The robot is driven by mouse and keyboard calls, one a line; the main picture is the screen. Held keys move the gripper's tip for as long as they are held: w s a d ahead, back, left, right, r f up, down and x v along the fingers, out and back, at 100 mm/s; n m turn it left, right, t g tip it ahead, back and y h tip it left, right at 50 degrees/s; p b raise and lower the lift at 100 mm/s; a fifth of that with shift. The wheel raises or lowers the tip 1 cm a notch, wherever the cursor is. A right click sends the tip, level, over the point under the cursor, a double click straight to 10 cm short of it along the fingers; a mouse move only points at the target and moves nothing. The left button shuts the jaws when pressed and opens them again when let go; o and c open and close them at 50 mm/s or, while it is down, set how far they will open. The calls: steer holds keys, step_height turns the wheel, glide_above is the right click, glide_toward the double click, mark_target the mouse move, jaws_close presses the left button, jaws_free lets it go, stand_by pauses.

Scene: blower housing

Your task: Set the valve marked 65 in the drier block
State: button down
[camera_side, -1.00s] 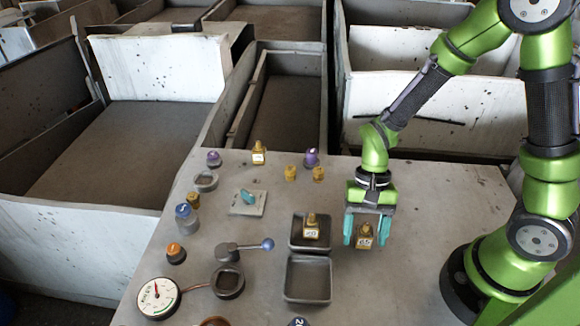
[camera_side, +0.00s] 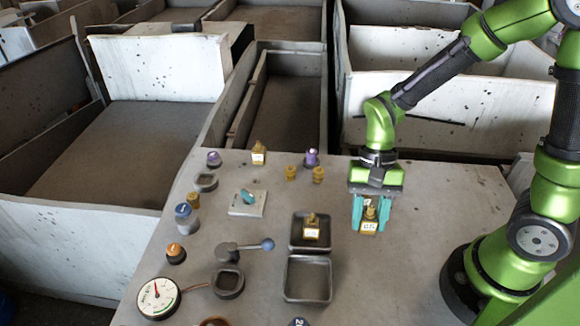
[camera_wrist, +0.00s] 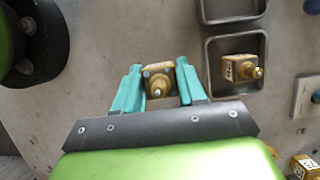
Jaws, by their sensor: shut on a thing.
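My gripper (camera_side: 370,226) is shut on a brass valve (camera_side: 369,214) with a white label that seems to read 65. The valve is upright between the teal fingers, right of the trays; it also shows in the wrist view (camera_wrist: 159,82). Whether its base clears the table is hard to tell. A dark round block with a square opening (camera_side: 228,292), joined by a copper pipe to a gauge, stands at the front left. I cannot tell which is the drier block.
Another labelled brass valve (camera_side: 311,234) stands in the back tray (camera_side: 294,241); the front tray (camera_side: 287,284) is empty. A lever with a blue knob (camera_side: 267,244) lies between trays and round block. A gauge (camera_side: 158,298), a teal-handled plate (camera_side: 247,211) and several small fittings stand left.

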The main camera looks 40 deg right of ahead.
steer(key=shift+m, duration=0.3)
steer(key=r, duration=0.1)
steer(key=w+r, duration=0.1)
steer(key=r, duration=0.3)
steer(key=shift+w+a, duration=0.15)
steer(key=shift+w, duration=0.15)
steer(key=w+a+m+t+y, duration=0.15)
steer(key=w+a+m, duration=0.3)
steer(key=w, duration=0.75)
steer(key=w+a+m+t, duration=0.35)
steer(key=w+m, duration=0.25)
steer(key=w, duration=0.6)
steer(key=w+a+f+m+t+h, duration=0.1)
steer(key=w+a+f+m+h, duration=0.15)
steer(key=w+a+m, duration=0.6)
steer(key=shift+n+y, duration=0.5)
steer(key=shift+n, duration=0.3)
steer(key=shift+w+f, duration=0.45)
steer(key=shift+f, duration=0.4)
steer(key=shift+w+f, duration=0.4)
steer(key=shift+f, duration=0.4)
steer(key=shift+w+f, duration=0.45)
steer(key=shift+f, duration=0.4)
steer(key=shift+f, duration=0.6)
steer(key=shift+c, duration=0.8)
jaws_free()
step_height(320, 180, up, 8)
steer(key=shift+f, duration=0.25)
